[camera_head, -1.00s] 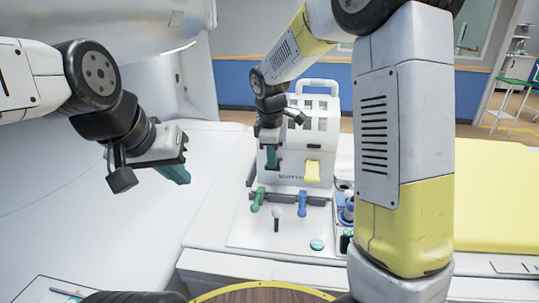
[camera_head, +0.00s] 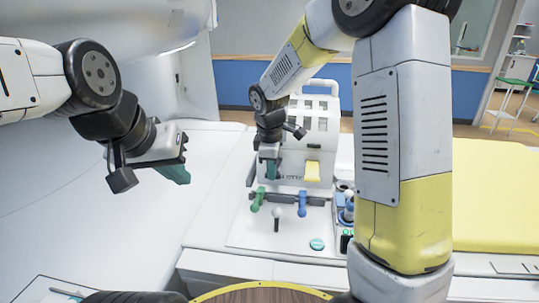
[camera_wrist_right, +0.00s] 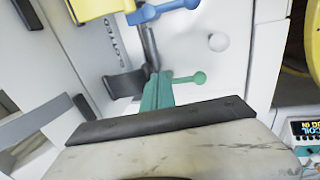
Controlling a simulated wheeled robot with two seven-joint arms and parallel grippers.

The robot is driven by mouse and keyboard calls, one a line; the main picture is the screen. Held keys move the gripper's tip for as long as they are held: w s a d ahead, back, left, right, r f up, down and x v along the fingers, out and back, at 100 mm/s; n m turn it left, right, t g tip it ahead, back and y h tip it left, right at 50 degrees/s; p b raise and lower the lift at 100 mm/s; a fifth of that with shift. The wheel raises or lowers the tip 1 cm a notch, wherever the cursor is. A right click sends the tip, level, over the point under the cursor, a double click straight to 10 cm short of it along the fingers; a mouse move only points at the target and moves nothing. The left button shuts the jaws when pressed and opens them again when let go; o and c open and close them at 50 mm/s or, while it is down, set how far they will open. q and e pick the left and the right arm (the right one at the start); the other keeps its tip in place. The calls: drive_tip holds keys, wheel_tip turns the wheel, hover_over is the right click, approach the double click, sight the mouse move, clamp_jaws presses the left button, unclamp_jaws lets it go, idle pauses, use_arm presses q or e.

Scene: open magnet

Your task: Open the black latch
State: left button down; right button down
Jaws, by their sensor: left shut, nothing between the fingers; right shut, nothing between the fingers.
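In the right wrist view a dark latch-like piece (camera_wrist_right: 124,84) stands against the white panel, just left of my right gripper's teal fingertips (camera_wrist_right: 157,88). Whether they touch it I cannot tell. In the head view my right gripper (camera_head: 272,170) is shut and empty, pointing down in front of the white upright panel (camera_head: 322,125), above the green lever (camera_head: 257,200). The latch is hard to make out there. My left gripper (camera_head: 175,174) is shut and empty, out to the left over the white surface.
A blue lever (camera_head: 303,202) sits right of the green one, with a yellow piece (camera_head: 312,170) above it. A yellow pad (camera_head: 495,195) lies at the right.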

drive_tip(key=shift+f, duration=0.4)
idle(0.5)
